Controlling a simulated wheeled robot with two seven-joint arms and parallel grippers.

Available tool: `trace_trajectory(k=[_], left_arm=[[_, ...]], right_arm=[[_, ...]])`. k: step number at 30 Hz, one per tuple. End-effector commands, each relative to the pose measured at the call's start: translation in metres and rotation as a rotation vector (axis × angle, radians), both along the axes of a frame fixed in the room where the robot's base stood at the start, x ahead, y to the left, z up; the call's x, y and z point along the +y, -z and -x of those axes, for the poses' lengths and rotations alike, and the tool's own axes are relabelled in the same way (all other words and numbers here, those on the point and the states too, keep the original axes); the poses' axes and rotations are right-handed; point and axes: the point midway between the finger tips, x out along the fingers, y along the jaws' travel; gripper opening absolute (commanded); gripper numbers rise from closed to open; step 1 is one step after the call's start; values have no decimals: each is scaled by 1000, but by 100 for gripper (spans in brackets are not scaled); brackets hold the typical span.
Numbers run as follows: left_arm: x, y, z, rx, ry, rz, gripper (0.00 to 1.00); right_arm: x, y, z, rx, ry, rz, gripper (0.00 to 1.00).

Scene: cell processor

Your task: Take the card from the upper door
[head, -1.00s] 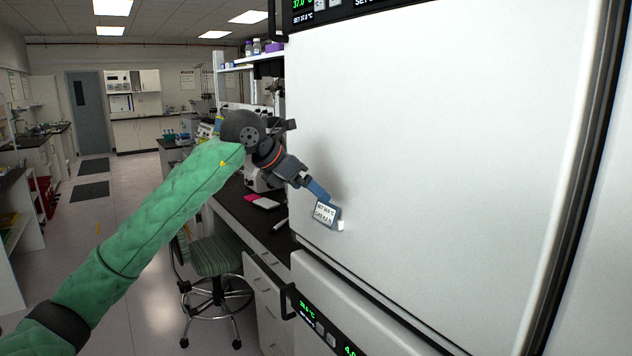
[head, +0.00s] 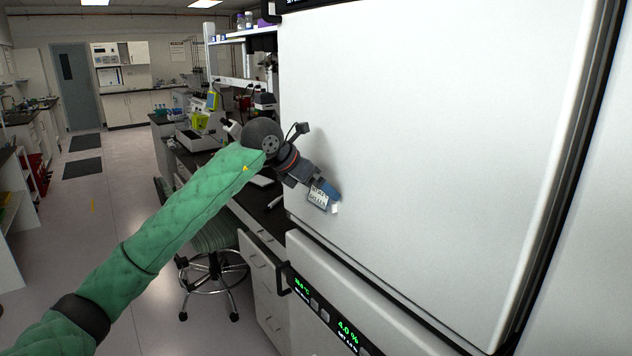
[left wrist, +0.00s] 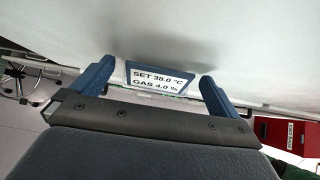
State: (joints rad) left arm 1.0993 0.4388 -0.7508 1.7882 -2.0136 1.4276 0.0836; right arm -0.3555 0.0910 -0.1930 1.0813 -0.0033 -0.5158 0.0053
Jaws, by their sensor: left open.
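The card (head: 317,197), white with dark print in a blue-grey frame, is on the white upper door (head: 430,130), near its lower left corner. In the left wrist view the card (left wrist: 158,79) reads "SET 38.0 °C, GAS 4.0 %". My left gripper (left wrist: 157,71) is open, with one blue finger on each side of the card and visible gaps between. In the head view my left gripper (head: 328,193) is close to the door, at the card. Whether the fingertips touch the door cannot be told. My right gripper is not in view.
Below the upper door is a panel with green digits (head: 325,316) and a dark handle (head: 300,279). To the left are a black bench with a microscope and a green stool (head: 215,238). The aisle floor (head: 120,200) further left is clear.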

Motion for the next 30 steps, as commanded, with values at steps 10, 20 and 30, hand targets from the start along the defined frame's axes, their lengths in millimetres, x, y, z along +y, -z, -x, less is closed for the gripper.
trace_trajectory(k=[10, 20, 30], left_arm=[[-1, 1, -1, 0, 0, 0, 94], [-1, 1, -1, 0, 0, 0, 74], [-1, 1, -1, -1, 0, 1, 29]], right_arm=[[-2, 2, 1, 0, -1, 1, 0], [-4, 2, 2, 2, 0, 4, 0], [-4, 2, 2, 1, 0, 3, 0]])
